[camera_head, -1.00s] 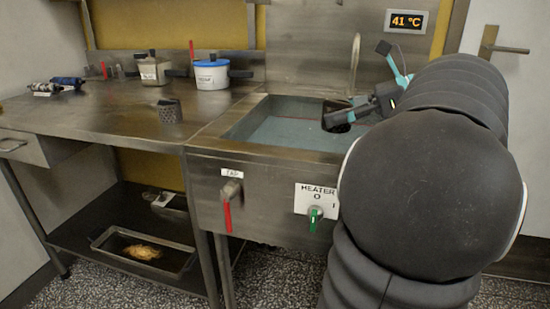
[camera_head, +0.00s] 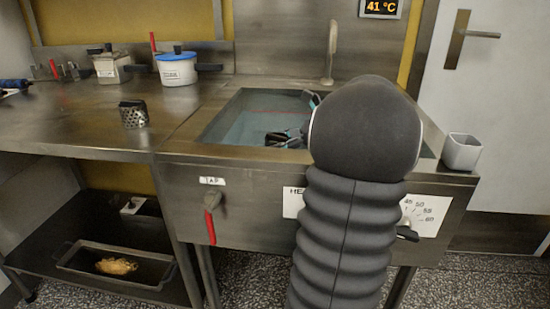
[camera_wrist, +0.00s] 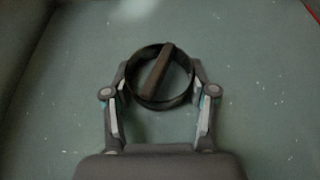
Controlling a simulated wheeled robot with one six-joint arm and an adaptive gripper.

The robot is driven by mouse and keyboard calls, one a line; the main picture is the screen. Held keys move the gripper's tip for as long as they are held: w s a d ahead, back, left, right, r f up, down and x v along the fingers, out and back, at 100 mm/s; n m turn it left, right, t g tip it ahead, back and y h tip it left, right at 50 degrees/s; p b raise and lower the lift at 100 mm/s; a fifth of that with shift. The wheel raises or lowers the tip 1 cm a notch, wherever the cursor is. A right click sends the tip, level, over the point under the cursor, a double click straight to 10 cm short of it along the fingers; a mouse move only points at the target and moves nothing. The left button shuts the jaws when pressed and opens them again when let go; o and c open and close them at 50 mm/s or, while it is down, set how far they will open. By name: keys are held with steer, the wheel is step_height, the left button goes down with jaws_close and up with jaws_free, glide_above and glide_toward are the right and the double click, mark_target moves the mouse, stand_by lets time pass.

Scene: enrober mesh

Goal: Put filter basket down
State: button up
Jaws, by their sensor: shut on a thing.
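My gripper (camera_wrist: 161,78) is shut on a dark round open-topped thing (camera_wrist: 134,92) with a bar across its top, which I take for the filter basket. One finger lies on each side of its rim. In the head view the basket (camera_head: 281,138) shows as a small dark shape inside the sink (camera_head: 183,135), near its front wall. My own arm hides the sink's right part. Whether the basket touches the sink floor or is in liquid cannot be told. The teal-grey surface under it in the wrist view carries white specks.
A perforated metal cup (camera_head: 134,114) stands on the counter (camera_head: 70,133) left of the sink. A white pot (camera_head: 177,70) and a metal container (camera_head: 110,70) stand behind it. A faucet (camera_head: 332,52) rises at the sink's back. A grey cup (camera_head: 462,152) stands right of the sink.

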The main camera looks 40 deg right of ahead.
steer(key=shift+w+d+f, duration=0.2)
steer(key=shift+w+f, duration=0.2)
steer(key=shift+w, duration=0.25)
steer(key=shift+f, duration=1.95)
steer(key=shift+f, duration=0.15)
steer(key=o, duration=1.1)
steer(key=shift+o, duration=0.2)
steer(key=shift+r, duration=0.2)
steer(key=v, duration=0.7)
steer(key=shift+s+d, duration=0.15)
steer(key=shift+s, duration=0.05)
